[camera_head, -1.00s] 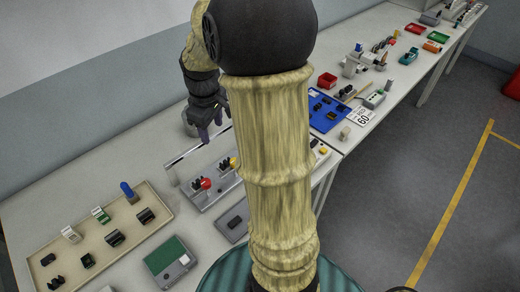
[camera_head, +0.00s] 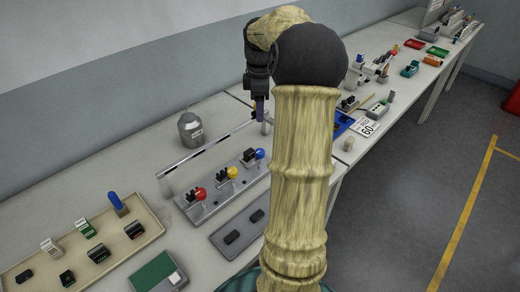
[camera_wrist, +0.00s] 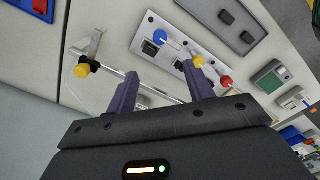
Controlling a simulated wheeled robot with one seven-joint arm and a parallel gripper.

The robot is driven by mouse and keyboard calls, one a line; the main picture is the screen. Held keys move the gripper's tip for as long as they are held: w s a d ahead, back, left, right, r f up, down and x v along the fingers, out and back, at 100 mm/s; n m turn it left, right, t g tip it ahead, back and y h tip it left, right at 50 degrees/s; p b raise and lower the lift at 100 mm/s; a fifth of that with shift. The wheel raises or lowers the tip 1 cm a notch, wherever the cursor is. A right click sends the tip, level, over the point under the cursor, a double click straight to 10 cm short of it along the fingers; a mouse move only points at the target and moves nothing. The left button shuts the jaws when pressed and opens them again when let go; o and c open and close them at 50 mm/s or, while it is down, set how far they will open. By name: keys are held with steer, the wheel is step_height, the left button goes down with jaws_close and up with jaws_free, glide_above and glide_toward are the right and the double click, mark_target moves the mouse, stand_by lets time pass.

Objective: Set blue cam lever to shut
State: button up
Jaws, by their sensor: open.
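The blue cam lever (camera_head: 260,154) is at the right end of a grey plate (camera_head: 212,205), beside the yellow lever (camera_head: 232,172) and the red lever (camera_head: 200,193). In the wrist view its blue knob (camera_wrist: 160,36) shows with a pale arm beside a dark connector block. My gripper (camera_head: 259,110) is above and behind the plate in the head view. In the wrist view my gripper (camera_wrist: 160,80) has its two fingers apart, with nothing between them. The blue lever lies beyond the fingertips, not touched. Whether its connector is latched is too small to tell.
A rod with a clear panel (camera_head: 210,142) runs along the plate's back edge. Its yellow end piece (camera_wrist: 82,69) shows in the wrist view. A grey canister (camera_head: 190,128) stands behind. A beige tray (camera_head: 140,240) with connectors is at left. A grey pad (camera_head: 225,238) lies in front.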

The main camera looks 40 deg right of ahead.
mark_target(260, 151)
step_height(260, 151, down, 17)
steer(key=shift+r, duration=0.1)
stand_by(0.4)
steer(key=c, duration=1)
steer(key=shift+o, duration=0.2)
